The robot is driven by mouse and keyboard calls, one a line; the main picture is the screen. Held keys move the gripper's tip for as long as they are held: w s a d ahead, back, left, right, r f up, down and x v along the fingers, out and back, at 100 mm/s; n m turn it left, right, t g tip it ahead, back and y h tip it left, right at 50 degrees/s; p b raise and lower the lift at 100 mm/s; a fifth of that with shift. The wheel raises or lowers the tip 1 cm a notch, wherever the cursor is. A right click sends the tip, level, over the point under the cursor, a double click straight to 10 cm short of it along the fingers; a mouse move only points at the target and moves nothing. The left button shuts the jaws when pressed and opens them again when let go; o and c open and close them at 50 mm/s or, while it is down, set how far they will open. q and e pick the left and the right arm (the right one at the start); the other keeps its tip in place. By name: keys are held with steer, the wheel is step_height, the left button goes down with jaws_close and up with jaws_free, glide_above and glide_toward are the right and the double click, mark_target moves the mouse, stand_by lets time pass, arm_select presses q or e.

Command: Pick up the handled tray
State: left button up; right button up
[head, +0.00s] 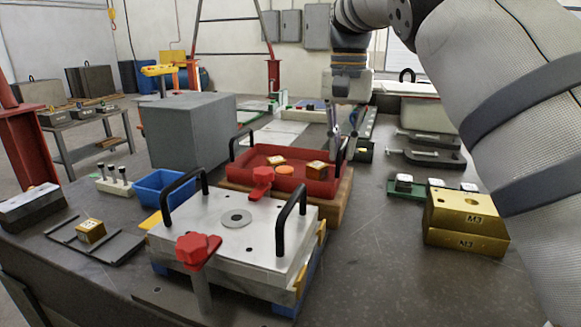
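The handled tray is a shallow red tray (322,180) with a black handle at each end, resting on a brown block in the middle of the workbench. It holds small gold-and-orange blocks (317,169) and an orange disc (285,170). Its left handle (240,138) is clear. My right gripper (344,128) points down at the tray's right end, by the right handle (342,152). Its fingers look apart, one on each side of a narrow gap; I cannot tell whether they touch the handle. My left gripper is out of view.
A metal mould plate (200,240) with tall black handles and red clamps stands in front of the tray. A grey block (190,130) and a blue bin (162,187) are to the left. Gold M3 blocks (466,222) sit at right.

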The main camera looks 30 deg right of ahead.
mark_target(342, 167)
steer(key=f, duration=0.4)
steer(key=shift+w+d+f, duration=0.1)
steer(key=shift+w+d, duration=0.1)
steer(key=shift+d, duration=0.05)
jaws_close()
steer(key=shift+r, duration=0.2)
